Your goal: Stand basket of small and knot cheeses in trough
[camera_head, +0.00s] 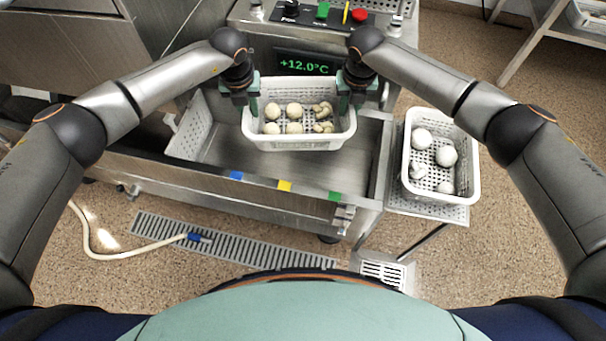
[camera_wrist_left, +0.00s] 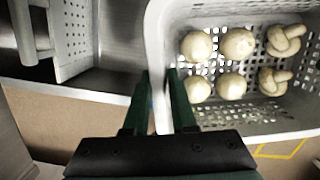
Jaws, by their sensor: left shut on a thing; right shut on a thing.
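A white perforated basket (camera_head: 299,141) holds several small round cheeses (camera_head: 294,110) and knot cheeses (camera_head: 323,127). It hangs level over the steel trough (camera_head: 235,162), toward its back right part. My left gripper (camera_head: 247,106) is shut on the basket's left rim. My right gripper (camera_head: 350,104) is shut on its right rim. In the left wrist view, the fingers (camera_wrist_left: 160,100) straddle the basket wall (camera_wrist_left: 158,60), with round cheeses (camera_wrist_left: 217,62) and knot cheeses (camera_wrist_left: 282,58) inside. The gap between basket bottom and trough floor is hard to judge.
A perforated panel (camera_head: 190,130) stands at the trough's left. A second white basket (camera_head: 441,185) with larger cheeses stands on a side table at right. Blue, yellow and green tags (camera_head: 285,186) mark the trough's front rim. A display (camera_head: 305,64) is behind.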

